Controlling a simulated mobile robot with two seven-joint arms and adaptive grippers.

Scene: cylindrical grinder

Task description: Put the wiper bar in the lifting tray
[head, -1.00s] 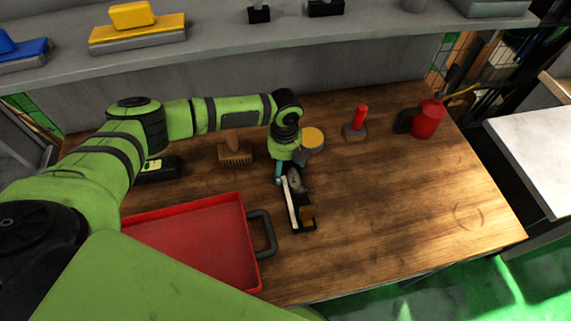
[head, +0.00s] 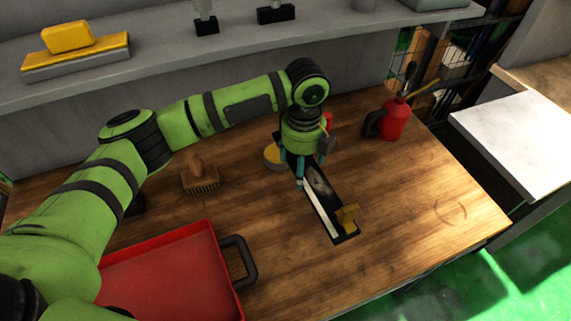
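The wiper bar (head: 319,204) is a long, narrow, dark bar with a pale strip along one side and a yellow block at its near end. My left gripper (head: 302,166) is shut on its far part, with teal fingertips at the bar. The bar points toward the front right and seems to be above the table; its exact height is unclear. The gripper hides part of its far end. The lifting tray (head: 214,249) is red, with a dark handle on its right side. It lies empty at the front left, apart from the bar. My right gripper is not in view.
A wooden brush (head: 200,177) stands behind the tray. A round tin (head: 272,156) and a red-handled tool (head: 328,121) are close by my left gripper. A red oil can (head: 393,120) stands at the back right. The wooden table (head: 425,190) is clear at the right.

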